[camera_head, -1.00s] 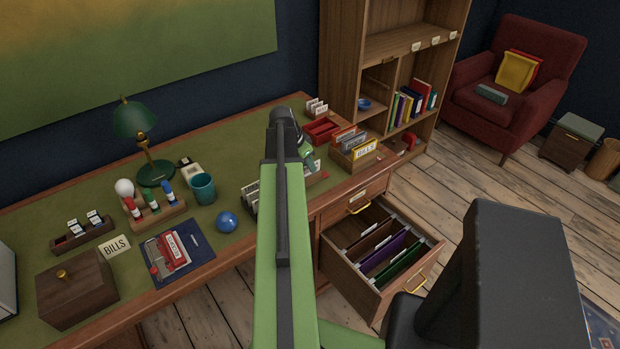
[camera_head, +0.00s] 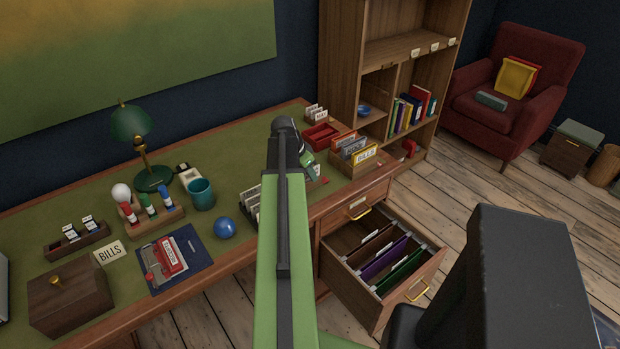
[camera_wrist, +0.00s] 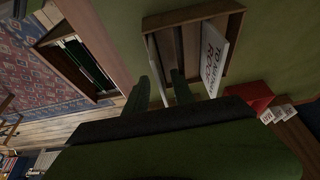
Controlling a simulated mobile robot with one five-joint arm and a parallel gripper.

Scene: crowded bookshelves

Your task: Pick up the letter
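In the wrist view, my gripper (camera_wrist: 160,92) shows two green fingers, set apart, reaching toward a wooden tray (camera_wrist: 236,10) on the green desk top. A white card with dark lettering (camera_wrist: 213,55), possibly the letter, leans at the tray's right side, just right of the fingers. A thin pale upright edge (camera_wrist: 156,68) shows between the fingers; I cannot tell whether it is a letter. No contact is clear. In the head view, part of my gripper's green end shows beside the arm, over the desk; its fingertips are hidden.
An open drawer (camera_head: 352,281) with hanging files juts out below. A blue ball (camera_head: 224,228), cup (camera_head: 201,194) and lamp (camera_head: 131,122) stand left of my arm.

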